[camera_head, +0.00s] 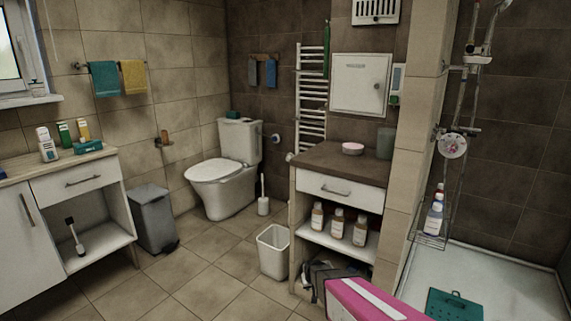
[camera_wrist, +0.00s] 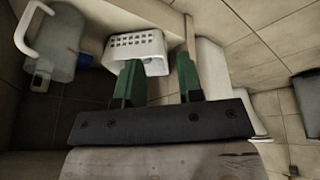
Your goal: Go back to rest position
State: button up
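My gripper (camera_wrist: 160,82) shows in the wrist view as two green fingers on a dark bar. The fingers stand well apart, with nothing clearly held between them. A white slotted container (camera_wrist: 137,47) shows beyond the fingers. In the head view, my pink and white arm reaches in at the bottom, right of centre. Its dark end is low in front of the brown-topped cabinet (camera_head: 340,184); the fingertips cannot be made out there.
A white bin (camera_head: 273,252) stands left of my arm's end. Several bottles (camera_head: 338,224) stand on the cabinet's open shelf. The shower tray (camera_head: 500,285) is at right. The toilet (camera_head: 226,172) and grey pedal bin (camera_head: 153,218) are farther back. The tiled floor (camera_head: 205,292) at centre left is clear.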

jog(key=s+d+r+m+g, duration=0.1)
jog(key=s+d+r+g, duration=0.1)
jog(key=s+r, duration=0.7)
jog(key=s+d+r+m+g, duration=0.1)
jog(key=s+d+r, duration=0.3)
jog(key=s+r, duration=0.6)
notch_tip(320, 180, up, 7)
jog(key=shift+s+d+g, duration=0.15)
jog(key=shift+d+g, duration=0.15)
jog(key=shift+g, duration=0.1)
